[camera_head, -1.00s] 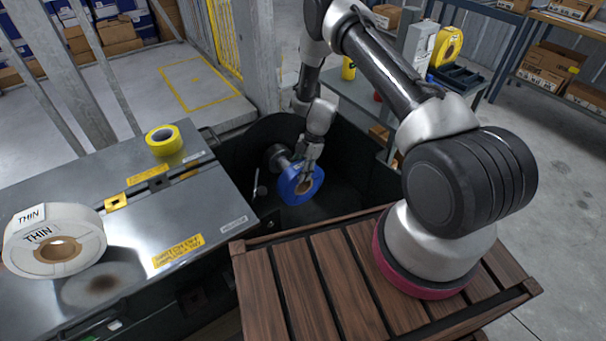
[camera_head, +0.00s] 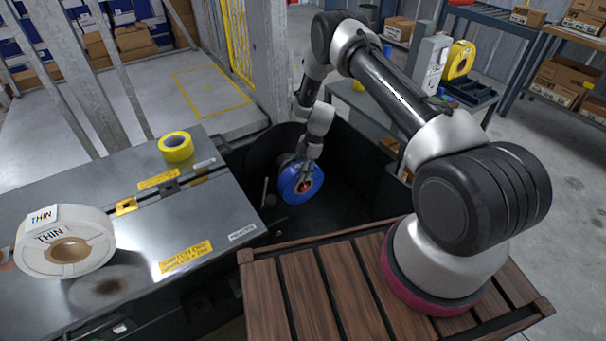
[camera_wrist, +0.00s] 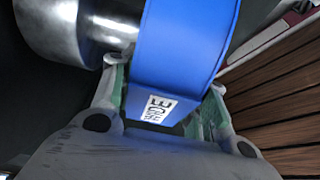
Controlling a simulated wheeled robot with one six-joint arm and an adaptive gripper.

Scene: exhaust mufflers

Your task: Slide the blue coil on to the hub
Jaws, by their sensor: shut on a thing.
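The blue coil (camera_head: 291,188) is held upright on its edge inside the dark bin, and it fills the middle of the wrist view (camera_wrist: 185,40). My gripper (camera_head: 309,163) is shut on it from above; in the wrist view the two fingers (camera_wrist: 166,82) sit either side of its rim by a white label. The hub, a grey metal flange and shaft (camera_wrist: 75,25), is just left of the coil in the wrist view. In the head view only a little of the flange (camera_head: 284,160) shows behind it. Something dark red shows in the coil's hole. How far the shaft enters is hidden.
The metal cabinet top (camera_head: 215,215) at left bears a white roll (camera_head: 40,257) and a yellow tape roll (camera_head: 176,147). Dark bin walls (camera_head: 380,150) surround the coil. A wooden slatted platform (camera_head: 300,290) lies in front, and a grey post (camera_head: 268,60) stands behind.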

